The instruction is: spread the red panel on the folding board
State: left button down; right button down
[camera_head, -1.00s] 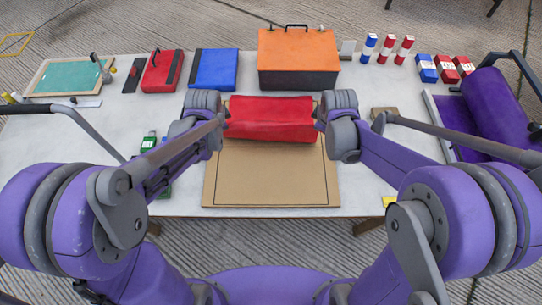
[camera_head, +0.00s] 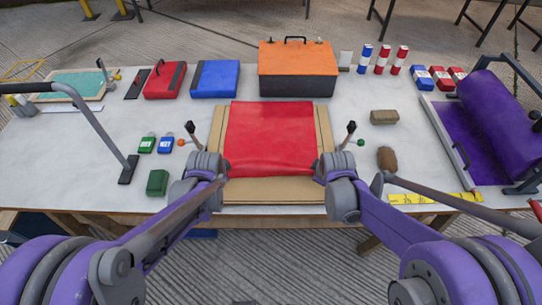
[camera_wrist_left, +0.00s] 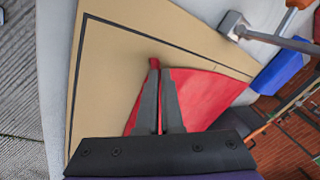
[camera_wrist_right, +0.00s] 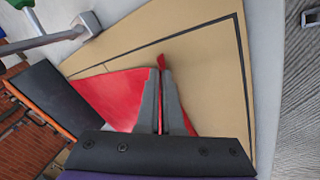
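The red panel (camera_head: 270,135) lies spread over the tan folding board (camera_head: 275,190), in the middle of the table. Bare board shows along its near side and as narrow strips at left and right. My left gripper (camera_wrist_left: 158,95) is shut on the panel's near left corner, with a bit of red (camera_wrist_left: 154,63) poking past the fingertips. My right gripper (camera_wrist_right: 165,95) is shut on the near right corner, with a red tip (camera_wrist_right: 161,61) beyond its fingers. In the head view my wrists hide both held corners. A black outline marks the board in both wrist views.
An orange and black toolbox (camera_head: 298,70) stands behind the board. Red (camera_head: 165,80) and blue (camera_head: 215,78) folded pieces lie at the back left. A purple roll (camera_head: 500,100) is at right. A brown-headed mallet (camera_head: 387,158), a tan block (camera_head: 384,117) and a green block (camera_head: 157,182) lie beside the board.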

pick_arm(q)
jog(key=shift+a+f, duration=0.1)
pick_arm(e)
jog(key=shift+d+f, duration=0.1)
jog(key=shift+f, duration=0.05)
pick_arm(q)
jog(key=c, duration=1.3)
grip_release()
jog(key=shift+w, duration=0.1)
pick_arm(e)
jog(key=c, duration=1.3)
grip_release()
pick_arm(q)
jog(key=o, duration=0.6)
pick_arm(e)
jog(key=o, duration=0.6)
pick_arm(q)
jog(key=v, duration=0.5)
jog(key=s+v, duration=0.1)
jog(key=v, duration=0.4)
jog(key=shift+s, duration=0.15)
pick_arm(e)
jog(key=v, duration=1.1)
jog(key=shift+s+f, duration=0.25)
jog(key=shift+s, duration=0.1)
pick_arm(q)
jog(key=shift+s, duration=0.1)
pick_arm(e)
jog(key=shift+s, duration=0.1)
